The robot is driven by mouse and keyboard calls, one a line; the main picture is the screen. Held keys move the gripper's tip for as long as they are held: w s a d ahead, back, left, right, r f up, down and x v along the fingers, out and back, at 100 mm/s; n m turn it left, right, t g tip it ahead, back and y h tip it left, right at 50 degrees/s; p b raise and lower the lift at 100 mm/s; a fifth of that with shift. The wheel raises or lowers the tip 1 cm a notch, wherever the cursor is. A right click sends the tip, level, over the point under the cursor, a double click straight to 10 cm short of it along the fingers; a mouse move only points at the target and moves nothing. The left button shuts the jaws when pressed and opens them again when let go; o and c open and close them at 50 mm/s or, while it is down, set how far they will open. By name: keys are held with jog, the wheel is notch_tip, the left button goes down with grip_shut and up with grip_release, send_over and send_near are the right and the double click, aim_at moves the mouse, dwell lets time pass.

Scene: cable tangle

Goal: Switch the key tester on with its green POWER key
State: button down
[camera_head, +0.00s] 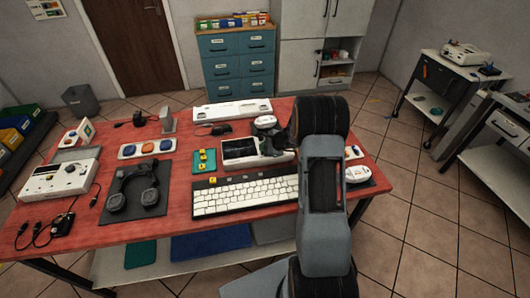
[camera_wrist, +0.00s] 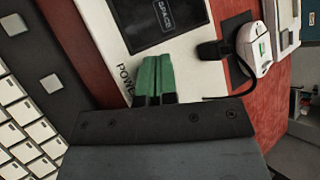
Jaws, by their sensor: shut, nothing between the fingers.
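The key tester (camera_head: 243,162) is a white box with a dark screen, on the red table behind the keyboard. In the wrist view, its white face (camera_wrist: 107,25) fills the upper middle, with a lit word on the screen (camera_wrist: 166,22). My gripper (camera_wrist: 154,72) is shut and empty over the tester's face, beside the printed POWER label (camera_wrist: 126,78). Green surfaces show at the fingers. I cannot separate the green POWER key from the fingers there, nor tell whether they touch. In the head view, my wrist hides the tester's right end.
A white keyboard (camera_head: 245,195) lies in front of the tester. Yellow keys on a green board (camera_head: 204,161) stand to its left. A white device with a green label (camera_wrist: 254,50) and a dark cable (camera_wrist: 238,92) lie close to the gripper. A headset (camera_head: 135,190) lies farther left.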

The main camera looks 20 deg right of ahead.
jog(key=shift+f, duration=0.15)
dwell(0.3)
jog(key=shift+r+p, duration=0.35)
jog(key=shift+r, duration=0.6)
jog(key=shift+r, duration=0.1)
notch_tip(320, 180, up, 6)
jog(key=p, duration=0.4)
